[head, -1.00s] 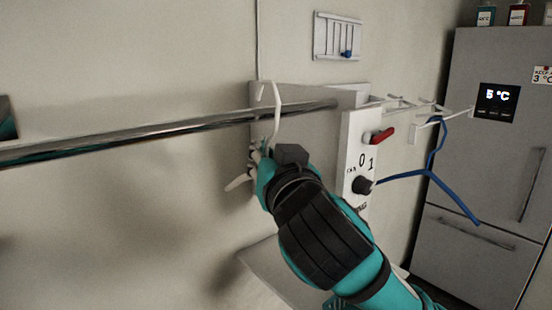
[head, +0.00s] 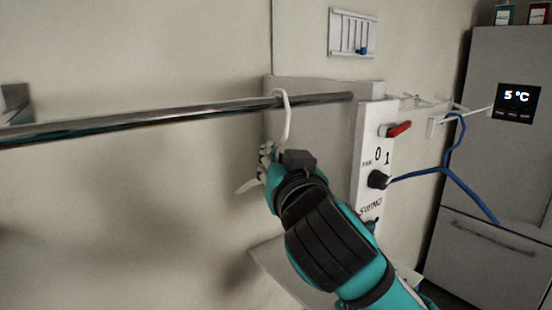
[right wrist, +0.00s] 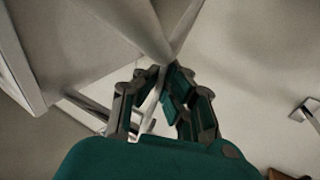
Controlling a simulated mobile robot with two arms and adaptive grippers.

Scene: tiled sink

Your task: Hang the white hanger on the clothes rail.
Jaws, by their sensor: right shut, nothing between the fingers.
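The white hanger (head: 287,122) has its hook curled over the top of the metal clothes rail (head: 160,116), near the rail's right end. The hook appears to rest on the rail. One white arm of the hanger sticks out below, left of my right gripper (head: 266,165). The right gripper is just under the rail at the hanger's neck, shut with nothing held between its fingers. It hides much of the hanger's body. In the right wrist view the fingers (right wrist: 157,82) are close around a pale strip of the hanger. My left gripper is not in view.
A white panel with a red switch (head: 398,130) and a black knob (head: 377,179) stands right of the rail's end. A blue hanger (head: 462,171) hangs from a white rack (head: 437,124) beside the grey fridge (head: 500,170).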

